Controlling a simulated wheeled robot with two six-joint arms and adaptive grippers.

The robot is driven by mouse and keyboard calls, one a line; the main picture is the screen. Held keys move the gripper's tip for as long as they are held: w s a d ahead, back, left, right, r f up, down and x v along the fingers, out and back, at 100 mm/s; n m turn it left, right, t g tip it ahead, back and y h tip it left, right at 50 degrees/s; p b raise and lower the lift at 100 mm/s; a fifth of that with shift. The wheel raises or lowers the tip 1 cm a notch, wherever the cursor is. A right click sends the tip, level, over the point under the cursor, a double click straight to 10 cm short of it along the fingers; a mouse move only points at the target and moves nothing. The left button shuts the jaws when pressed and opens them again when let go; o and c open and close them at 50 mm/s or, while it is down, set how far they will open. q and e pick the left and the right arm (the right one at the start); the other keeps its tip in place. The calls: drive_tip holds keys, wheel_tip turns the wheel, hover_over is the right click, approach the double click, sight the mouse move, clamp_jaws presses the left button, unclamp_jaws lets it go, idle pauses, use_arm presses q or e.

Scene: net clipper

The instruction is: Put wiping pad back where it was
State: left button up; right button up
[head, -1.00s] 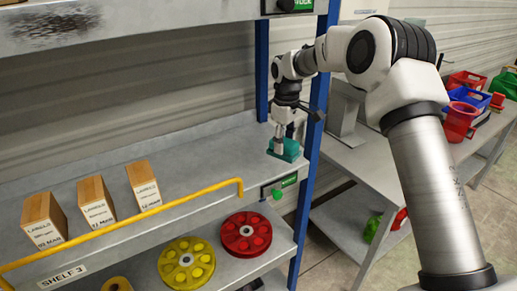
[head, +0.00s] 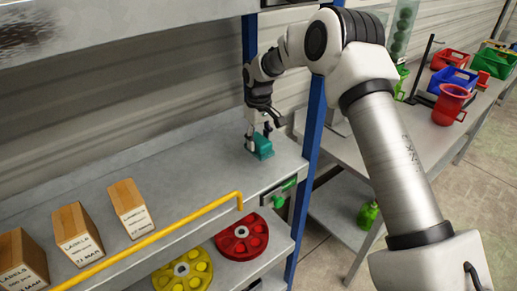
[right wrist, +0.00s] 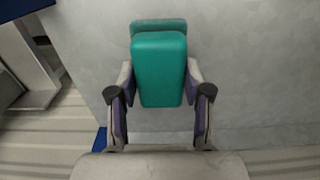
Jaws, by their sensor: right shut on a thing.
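The wiping pad (head: 263,149) is a teal block at the right end of the grey shelf (head: 190,170), by the blue upright. My right gripper (head: 257,137) comes down on it from above and is shut on it. In the right wrist view the pad (right wrist: 159,70) sits between the two fingers of the right gripper (right wrist: 159,92), which press on its sides. The pad appears at or very near the shelf surface; I cannot tell if it fully touches. My left gripper is in neither view.
Several label boxes (head: 131,207) stand on the shelf at the left. A yellow rail (head: 165,232) runs along its front edge. Red (head: 241,236) and yellow reels lie on the level below. A blue upright (head: 308,150) stands close right of the pad. A side table (head: 425,135) holds bins.

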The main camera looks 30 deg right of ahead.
sight(258, 151)
drive_tip(key=f+p, duration=0.1)
drive_tip(key=f, duration=0.3)
drive_tip(key=shift+w+p, duration=0.2)
drive_tip(key=shift+p, duration=0.2)
drive_tip(key=shift+s+f, duration=0.2)
drive_tip(key=shift+s, duration=0.1)
drive_tip(key=shift+f, duration=0.15)
drive_tip(key=o, duration=1.2)
drive_tip(key=shift+w, duration=0.2)
drive_tip(key=shift+s, duration=0.1)
